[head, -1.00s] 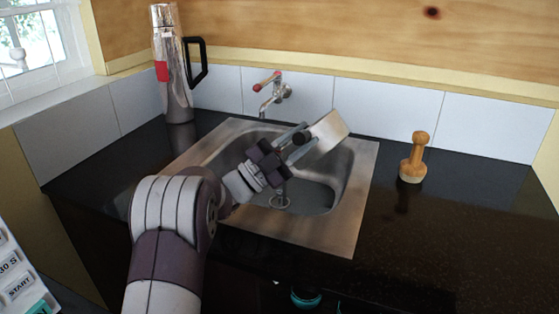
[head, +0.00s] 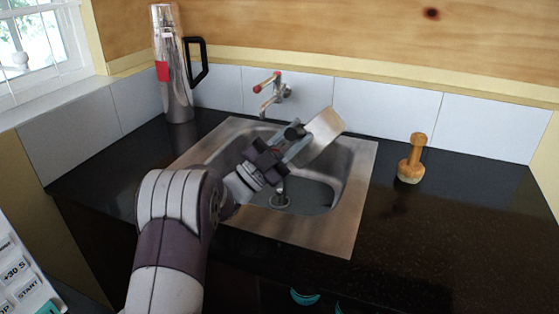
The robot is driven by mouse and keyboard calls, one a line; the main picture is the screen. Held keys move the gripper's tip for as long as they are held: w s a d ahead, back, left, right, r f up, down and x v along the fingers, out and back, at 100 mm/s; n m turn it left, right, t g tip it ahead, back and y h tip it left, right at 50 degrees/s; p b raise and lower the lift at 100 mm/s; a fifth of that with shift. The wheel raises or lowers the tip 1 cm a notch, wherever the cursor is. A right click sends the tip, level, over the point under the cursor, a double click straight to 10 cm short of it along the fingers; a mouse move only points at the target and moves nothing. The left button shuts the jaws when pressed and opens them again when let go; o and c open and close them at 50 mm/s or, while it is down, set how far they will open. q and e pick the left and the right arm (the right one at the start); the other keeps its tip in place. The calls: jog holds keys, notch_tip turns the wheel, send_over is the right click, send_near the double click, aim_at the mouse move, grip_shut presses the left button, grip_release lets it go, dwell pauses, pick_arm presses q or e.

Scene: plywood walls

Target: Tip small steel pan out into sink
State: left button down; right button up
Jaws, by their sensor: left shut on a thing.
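The small steel pan (head: 321,136) is held over the right part of the steel sink (head: 357,214). It is strongly tilted, with its pale side facing me, and I cannot see into it. My left gripper (head: 291,141) is shut on the pan's handle, on the pan's left side, above the basin. The sink is set into the dark counter, and its drain (head: 280,200) shows below the gripper. Whether anything is in or falling from the pan cannot be seen. My right gripper is not in view.
A tap (head: 273,92) is on the wall behind the sink. A tall steel flask (head: 172,75) with a black handle stands at the back left. A wooden tool (head: 412,160) stands upright on the counter right of the sink. The counter (head: 450,215) at the right front is clear.

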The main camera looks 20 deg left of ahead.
aim_at(307, 153)
pick_arm(q)
jog(key=shift+w+a+r+n+t+y+p, duration=0.1)
jog(key=shift+a+r+n+t+y+p, duration=0.55)
jog(key=shift+n+p, duration=0.35)
jog(key=shift+w+a+r+n+t+y+p, duration=0.1)
jog(key=shift+a+r+n+t+y+p, duration=0.3)
jog(key=shift+n+t+p, duration=0.5)
jog(key=shift+a+r+n+t+y+p, duration=0.15)
jog(key=shift+a+n+t+y+p, duration=0.45)
jog(key=shift+n+p, duration=0.3)
jog(key=shift+a+r+n+t+y+p, duration=0.15)
jog(key=shift+a+n+t+y+p, duration=0.25)
jog(key=shift+n+y+p, duration=0.45)
